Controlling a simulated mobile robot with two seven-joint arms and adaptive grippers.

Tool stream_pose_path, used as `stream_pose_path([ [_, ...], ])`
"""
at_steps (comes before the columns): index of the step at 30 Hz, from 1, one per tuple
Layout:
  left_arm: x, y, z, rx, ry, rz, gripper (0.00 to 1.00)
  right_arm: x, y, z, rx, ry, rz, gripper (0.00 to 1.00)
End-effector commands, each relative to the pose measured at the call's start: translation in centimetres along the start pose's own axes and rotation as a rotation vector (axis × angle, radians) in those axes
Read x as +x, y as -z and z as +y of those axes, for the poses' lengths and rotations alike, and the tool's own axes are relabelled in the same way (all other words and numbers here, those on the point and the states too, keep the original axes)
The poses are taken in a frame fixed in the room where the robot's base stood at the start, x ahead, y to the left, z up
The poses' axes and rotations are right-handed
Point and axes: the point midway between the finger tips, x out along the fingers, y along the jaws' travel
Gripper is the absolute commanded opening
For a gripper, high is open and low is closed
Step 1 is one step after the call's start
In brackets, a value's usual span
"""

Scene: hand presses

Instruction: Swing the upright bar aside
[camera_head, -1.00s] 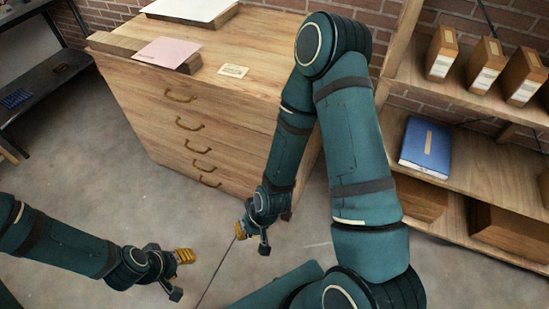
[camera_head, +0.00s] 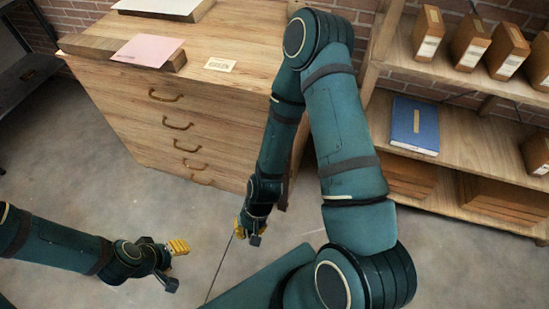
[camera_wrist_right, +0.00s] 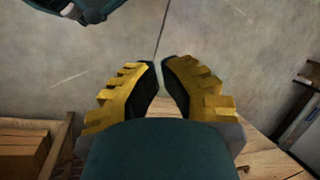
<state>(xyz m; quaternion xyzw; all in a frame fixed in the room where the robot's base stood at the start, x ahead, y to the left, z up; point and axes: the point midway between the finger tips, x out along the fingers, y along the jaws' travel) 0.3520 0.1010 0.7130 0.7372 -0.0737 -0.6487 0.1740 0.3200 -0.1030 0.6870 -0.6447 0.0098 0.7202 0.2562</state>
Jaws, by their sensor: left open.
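No upright bar or press that I can make out shows in either view. My left gripper (camera_head: 178,247) is at the lower left of the head view, over bare floor, open and empty. My right gripper (camera_head: 238,230) hangs low in front of the wooden drawer cabinet (camera_head: 140,112), over the floor. In the right wrist view its two yellow fingers (camera_wrist_right: 161,66) are a narrow gap apart.
A pink sheet (camera_head: 148,50) and a small card (camera_head: 220,64) lie on the cabinet top. A shelf (camera_head: 480,130) at right holds several boxes and a blue book (camera_head: 414,124). A dark bench (camera_head: 30,70) stands far left. The floor (camera_head: 110,205) before the cabinet is clear.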

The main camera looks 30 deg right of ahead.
Motion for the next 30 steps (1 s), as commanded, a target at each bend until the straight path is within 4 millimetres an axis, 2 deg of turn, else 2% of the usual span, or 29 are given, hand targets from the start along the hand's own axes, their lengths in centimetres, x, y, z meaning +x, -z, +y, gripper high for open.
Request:
stream_pose_path([
  [2, -0.6, 0.0, 0.2, 0.0, 0.0, -0.002, 0.47, 1.4, -2.6, 0.8, 0.242, 0.003, -0.168, 0.0],
  [5, -1.2, -0.1, 0.4, -0.001, 0.0, -0.004, 0.47, 2.4, -6.2, -0.4, 0.609, 0.052, -0.431, 0.0],
  [7, -1.6, -0.1, 0.6, -0.001, 0.0, -0.006, 0.47, 2.4, -7.7, -2.6, 0.869, 0.12, -0.626, 0.0],
  [10, -2.1, -0.1, 0.8, -0.002, 0.0, -0.008, 0.47, 1.4, -7.5, -6.6, 1.228, 0.272, -0.908, 0.0],
  [11, -2.3, -0.1, 0.8, -0.002, 0.0, -0.009, 0.47, 1.0, -6.8, -7.7, 1.331, 0.332, -0.992, 0.0],
  [13, -2.7, -0.2, 1.0, -0.002, 0.0, -0.01, 0.47, -0.2, -4.1, -9.9, 1.563, 0.495, -1.187, 0.0],
  [15, -3.0, -0.2, 1.1, -0.003, -0.001, -0.012, 0.47, -1.6, -0.1, -11.0, 1.775, 0.7, -1.377, 0.0],
  [17, -3.4, -0.2, 1.2, -0.003, -0.001, -0.013, 0.47, -2.6, 3.9, -10.6, 1.935, 0.912, -1.53, 0.0],
  [18, -3.6, -0.2, 1.3, -0.003, -0.001, -0.014, 0.47, -3.2, 6.6, -9.6, 2.026, 1.069, -1.623, 0.0],
  [20, -3.9, -0.2, 1.4, -0.003, -0.001, -0.015, 0.47, -3.8, 10.4, -7.2, 2.136, 1.323, -1.743, 0.0],
  [21, -4.0, -0.2, 1.5, -0.003, -0.001, -0.016, 0.47, -4.0, 12.5, -5.2, -2.099, -1.433, 1.731, 0.0],
  [24, -4.4, -0.3, 1.6, -0.004, -0.001, -0.018, 0.47, -3.9, 16.0, 0.4, -1.772, -1.507, 1.493, 0.0],
  [25, -4.5, -0.3, 1.7, -0.004, -0.001, -0.018, 0.47, -3.8, 16.6, 2.0, -1.692, -1.524, 1.432, 0.0],
  [27, -4.6, -0.3, 1.7, -0.004, -0.001, -0.019, 0.47, -3.5, 17.4, 5.1, -1.544, -1.549, 1.316, 0.0],
  [30, -4.7, -0.3, 1.8, -0.004, -0.001, -0.02, 0.47, -3.1, 17.8, 8.0, -1.413, -1.571, 1.208, 0.0],
])
